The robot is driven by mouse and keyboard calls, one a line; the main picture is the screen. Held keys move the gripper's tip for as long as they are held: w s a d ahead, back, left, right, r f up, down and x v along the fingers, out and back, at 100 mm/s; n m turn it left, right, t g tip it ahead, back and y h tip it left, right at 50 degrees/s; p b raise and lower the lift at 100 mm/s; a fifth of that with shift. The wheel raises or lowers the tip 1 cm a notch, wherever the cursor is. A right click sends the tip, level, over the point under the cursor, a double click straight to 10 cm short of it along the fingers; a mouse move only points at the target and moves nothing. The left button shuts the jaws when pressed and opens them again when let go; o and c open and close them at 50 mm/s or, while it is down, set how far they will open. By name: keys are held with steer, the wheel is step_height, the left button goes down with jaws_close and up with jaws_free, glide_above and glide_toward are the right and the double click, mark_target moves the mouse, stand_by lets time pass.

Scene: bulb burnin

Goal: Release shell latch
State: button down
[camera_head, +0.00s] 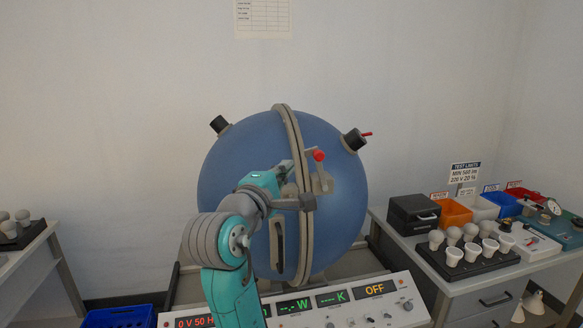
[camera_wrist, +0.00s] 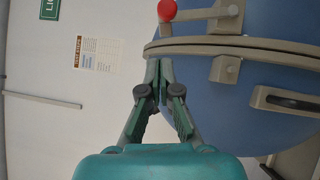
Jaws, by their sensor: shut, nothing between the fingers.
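The blue sphere (camera_head: 235,150) is split by an upright grey flange ring (camera_head: 290,125). The shell latch is a grey lever and bracket (camera_head: 322,182) with a red ball knob (camera_head: 318,155), on the sphere's front just right of the ring. In the wrist view the red knob (camera_wrist: 167,9) and the latch bracket (camera_wrist: 228,20) are at the top. My gripper (camera_wrist: 158,72) is shut and empty, its tips beside the ring's edge and apart from the knob. In the head view my gripper (camera_head: 284,168) is left of the latch, partly hidden by my arm.
A grey handle (camera_head: 277,245) sits on the sphere below my gripper. A control panel (camera_head: 335,310) with lit displays stands in front. The right bench (camera_head: 455,285) holds a bulb tray (camera_head: 470,262), a black box (camera_head: 413,214) and coloured bins. A blue crate (camera_head: 120,317) is at lower left.

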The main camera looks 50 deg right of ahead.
steer(key=v, duration=0.6)
steer(key=shift+a+r, duration=0.15)
steer(key=shift+a, duration=0.25)
steer(key=a+f+n+t+y, duration=0.2)
steer(key=a+f+t+y, duration=0.1)
steer(key=f, duration=0.6)
steer(key=a+f+n+t+y, duration=0.2)
steer(key=f+t+y, duration=0.1)
steer(key=f, duration=0.6)
steer(key=a+f+n+t+y, duration=0.2)
steer(key=a+f+t+y, duration=0.1)
steer(key=f, duration=0.6)
steer(key=s+a+f+m+y, duration=0.1)
steer(key=s+a+f+y, duration=0.45)
steer(key=s+f, duration=0.55)
steer(key=s+a+f+m+y, duration=0.1)
steer(key=s+m, duration=0.4)
steer(key=s, duration=0.7)
steer(key=s+a+f+m+y, duration=0.2)
steer(key=s+m, duration=0.3)
steer(key=s, duration=0.8)
steer(key=shift+s+a+f+m+g, duration=0.15)
steer(key=shift+a+f+m+g, duration=0.25)
steer(key=shift+a, duration=0.45)
